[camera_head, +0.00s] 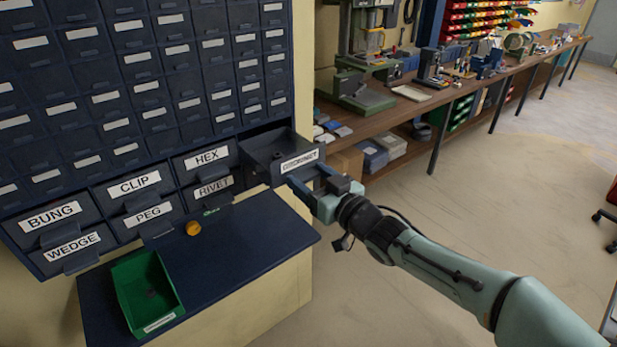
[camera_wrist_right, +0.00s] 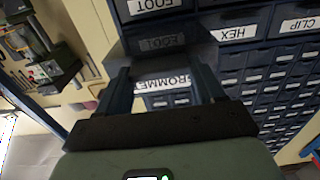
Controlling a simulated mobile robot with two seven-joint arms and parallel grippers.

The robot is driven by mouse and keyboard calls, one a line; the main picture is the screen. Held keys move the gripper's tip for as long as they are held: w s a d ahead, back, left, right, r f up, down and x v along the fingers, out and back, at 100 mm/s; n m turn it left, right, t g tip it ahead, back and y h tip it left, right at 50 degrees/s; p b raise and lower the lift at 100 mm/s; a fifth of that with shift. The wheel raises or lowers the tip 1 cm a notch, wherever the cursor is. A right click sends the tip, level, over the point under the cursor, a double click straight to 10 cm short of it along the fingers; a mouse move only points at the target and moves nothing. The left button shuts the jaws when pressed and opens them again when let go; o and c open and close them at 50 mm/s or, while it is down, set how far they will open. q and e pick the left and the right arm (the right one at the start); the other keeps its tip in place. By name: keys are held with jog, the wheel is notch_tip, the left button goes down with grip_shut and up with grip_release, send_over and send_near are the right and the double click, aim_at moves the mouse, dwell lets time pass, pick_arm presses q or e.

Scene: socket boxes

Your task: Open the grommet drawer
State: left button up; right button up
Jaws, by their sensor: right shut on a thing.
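The grommet drawer (camera_head: 262,153) is at the right end of the upper row of large labelled drawers and stands pulled out from the dark blue cabinet, its inside partly visible from above. Its white GROMMET label (camera_head: 299,161) faces my right gripper. My right gripper (camera_head: 312,181) is at the front of this drawer, shut on its handle, which the fingers mostly hide. In the right wrist view, the label (camera_wrist_right: 163,82) shows upside down between the two fingers (camera_wrist_right: 165,93). My left gripper is not in view.
The HEX (camera_head: 207,158), RIVET (camera_head: 213,187), CLIP and PEG drawers sit shut beside it. A dark blue ledge (camera_head: 250,235) below holds a green bin (camera_head: 128,283) and an orange round piece (camera_head: 193,228).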

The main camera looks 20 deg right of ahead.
jog(key=shift+w, duration=0.15)
jog(key=o, duration=1.5)
jog(key=v, duration=1.3)
jog(key=shift+s, duration=0.25)
